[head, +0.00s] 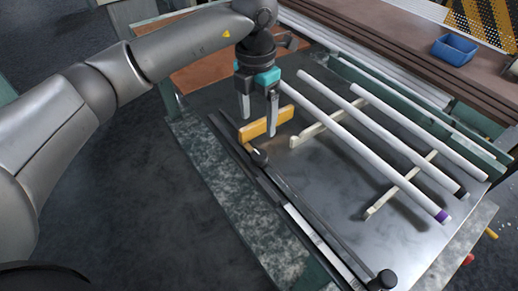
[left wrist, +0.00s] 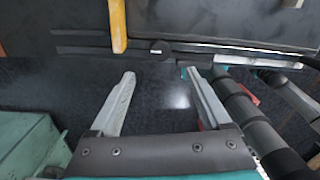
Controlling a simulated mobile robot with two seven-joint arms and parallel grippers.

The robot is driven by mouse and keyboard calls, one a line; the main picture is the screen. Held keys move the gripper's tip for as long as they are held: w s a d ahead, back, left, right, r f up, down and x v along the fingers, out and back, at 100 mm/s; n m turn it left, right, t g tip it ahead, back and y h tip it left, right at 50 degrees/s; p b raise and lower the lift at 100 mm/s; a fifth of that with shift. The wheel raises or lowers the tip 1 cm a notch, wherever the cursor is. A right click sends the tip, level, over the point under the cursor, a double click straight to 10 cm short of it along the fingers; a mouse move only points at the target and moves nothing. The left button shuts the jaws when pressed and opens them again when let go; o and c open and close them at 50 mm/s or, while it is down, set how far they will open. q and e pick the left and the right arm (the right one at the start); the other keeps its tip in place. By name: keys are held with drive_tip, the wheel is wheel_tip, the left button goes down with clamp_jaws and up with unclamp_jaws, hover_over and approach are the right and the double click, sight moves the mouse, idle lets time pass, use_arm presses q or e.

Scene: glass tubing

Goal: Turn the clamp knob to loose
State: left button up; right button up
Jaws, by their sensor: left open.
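A small black knob (head: 259,158) sits on the dark rail (head: 285,200), beside the near end of an orange-yellow block (head: 266,123). I take it as the clamp knob; its setting is too small to read. My left gripper (head: 258,126) points down above the block area, its two grey fingers apart with nothing between them. In the left wrist view the knob (left wrist: 160,47) shows beyond the open fingertips (left wrist: 160,73), roughly centred between them and apart from them. The block (left wrist: 118,25) is left of the knob there. My right gripper is not seen.
White glass tubes (head: 365,150) lie across pale supports (head: 400,188) on the metal tabletop, right of the gripper. A second black knob (head: 385,280) stands at the rail's near end. A blue bin (head: 454,49) is at the back right. Open floor lies left of the table.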

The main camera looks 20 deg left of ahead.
sight(259, 155)
use_arm(q)
drive_tip(key=f, duration=1.1)
drive_tip(key=shift+s+d+f, duration=0.1)
drive_tip(key=shift+d+f, duration=0.1)
drive_tip(key=shift+c, duration=0.3)
clamp_jaws()
